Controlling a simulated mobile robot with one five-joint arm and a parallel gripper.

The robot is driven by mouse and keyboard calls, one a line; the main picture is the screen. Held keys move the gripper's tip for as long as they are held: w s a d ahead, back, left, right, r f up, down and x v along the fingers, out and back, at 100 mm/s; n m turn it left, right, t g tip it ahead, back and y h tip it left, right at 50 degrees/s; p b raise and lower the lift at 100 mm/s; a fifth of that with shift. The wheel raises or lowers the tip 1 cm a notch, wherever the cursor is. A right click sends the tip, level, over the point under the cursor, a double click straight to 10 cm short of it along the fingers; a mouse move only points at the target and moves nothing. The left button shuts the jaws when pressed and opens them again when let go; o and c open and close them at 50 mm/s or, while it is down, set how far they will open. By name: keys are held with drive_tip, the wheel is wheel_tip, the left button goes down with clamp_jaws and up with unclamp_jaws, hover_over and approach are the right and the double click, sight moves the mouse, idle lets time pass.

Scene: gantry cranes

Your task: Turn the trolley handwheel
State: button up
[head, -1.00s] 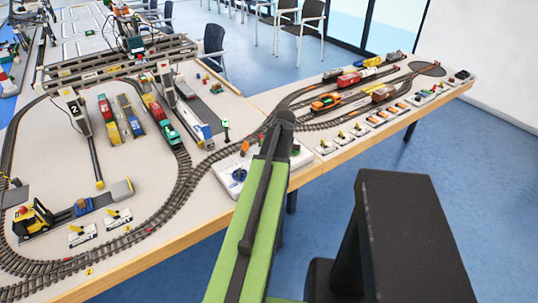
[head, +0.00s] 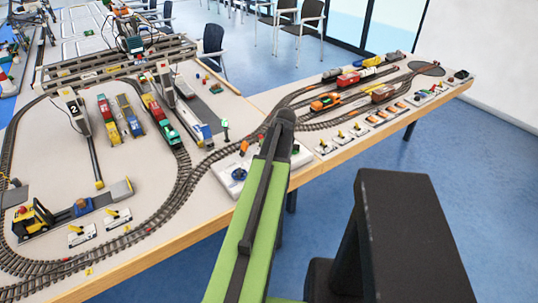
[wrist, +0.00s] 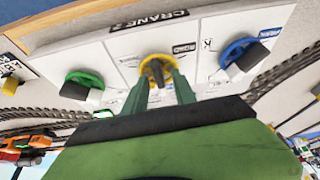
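The control panel (wrist: 128,47) shows three handwheels in the wrist view: a green wheel (wrist: 89,78) at left, a yellow wheel (wrist: 157,66) in the middle and a blue wheel (wrist: 236,50) at right. Each has a dark bar across it. I cannot read which label marks the trolley wheel. My gripper (wrist: 161,80) has its two green fingers apart, with their tips at the yellow wheel, one on each side of its dark bar. I cannot tell whether they touch it. In the head view the blue wheel (head: 239,174) shows beside my arm, which hides the fingertips.
The panel stands at the front edge of the layout table (head: 180,235). Curved railway track (head: 187,180) runs close behind it. An orange locomotive (head: 326,102) stands on track to the right. Two crane columns (head: 73,108) (head: 165,80) rise at left.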

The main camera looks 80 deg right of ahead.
drive_tip(key=shift+s+a+r+p, duration=0.1)
drive_tip(key=shift+r+p, duration=0.4)
drive_tip(key=shift+p, duration=0.05)
drive_tip(key=p+v, duration=1.5)
drive_tip(key=v, duration=0.1)
drive_tip(key=shift+r, duration=0.15)
